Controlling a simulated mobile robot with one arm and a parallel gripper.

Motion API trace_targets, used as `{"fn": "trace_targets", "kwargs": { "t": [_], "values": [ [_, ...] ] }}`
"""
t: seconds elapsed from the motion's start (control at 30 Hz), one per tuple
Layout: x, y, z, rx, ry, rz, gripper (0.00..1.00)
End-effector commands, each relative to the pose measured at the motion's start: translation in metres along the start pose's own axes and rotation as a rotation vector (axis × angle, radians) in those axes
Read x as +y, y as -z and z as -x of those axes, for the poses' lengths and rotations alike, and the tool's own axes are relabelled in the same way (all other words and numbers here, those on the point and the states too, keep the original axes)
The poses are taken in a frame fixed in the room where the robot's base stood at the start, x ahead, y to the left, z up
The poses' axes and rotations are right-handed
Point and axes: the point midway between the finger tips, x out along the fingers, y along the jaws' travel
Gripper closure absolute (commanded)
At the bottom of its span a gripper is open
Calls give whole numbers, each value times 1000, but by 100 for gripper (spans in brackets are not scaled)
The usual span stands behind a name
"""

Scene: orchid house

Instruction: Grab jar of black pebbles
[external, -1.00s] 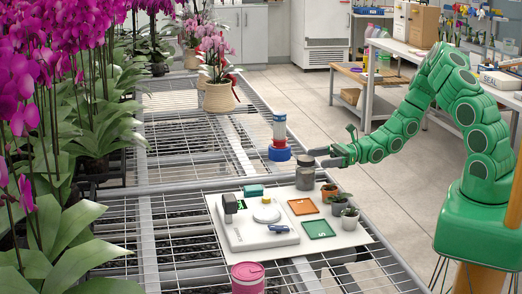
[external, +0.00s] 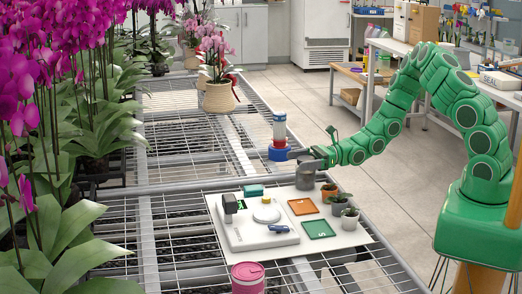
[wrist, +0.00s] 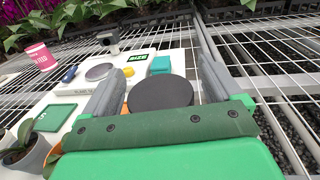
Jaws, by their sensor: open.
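The jar of black pebbles (external: 305,178) stands upright at the back right of the white board, its upper part partly hidden by my gripper in the external view. In the wrist view its round dark top (wrist: 160,93) lies between my two fingers. My gripper (external: 303,155) is at the height of the jar's top, its fingers (wrist: 158,85) spread on either side of it. The gripper is open. Whether a finger touches the jar cannot be told.
The white board (external: 345,238) also holds a scale (external: 258,235), a teal block (external: 253,191), orange and green squares and small potted plants (external: 349,217). A blue-based bottle (external: 279,152) stands just behind the jar. A pink tub (external: 247,278) is in front. Orchids line the left.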

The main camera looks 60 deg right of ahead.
Motion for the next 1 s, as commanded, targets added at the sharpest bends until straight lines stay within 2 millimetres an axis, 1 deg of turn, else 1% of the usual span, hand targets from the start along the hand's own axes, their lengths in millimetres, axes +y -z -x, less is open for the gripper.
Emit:
{"fn": "trace_targets", "kwargs": {
  "t": [0.3,0.77,0.8,1.0],
  "values": [
    [0,0,-3,0,-1,0,8],
    [1,0,-3,1,-1,-1,79],
    [1,0,-3,0,-1,-1,82],
    [1,0,-3,1,-1,-1,82]
  ]
}}
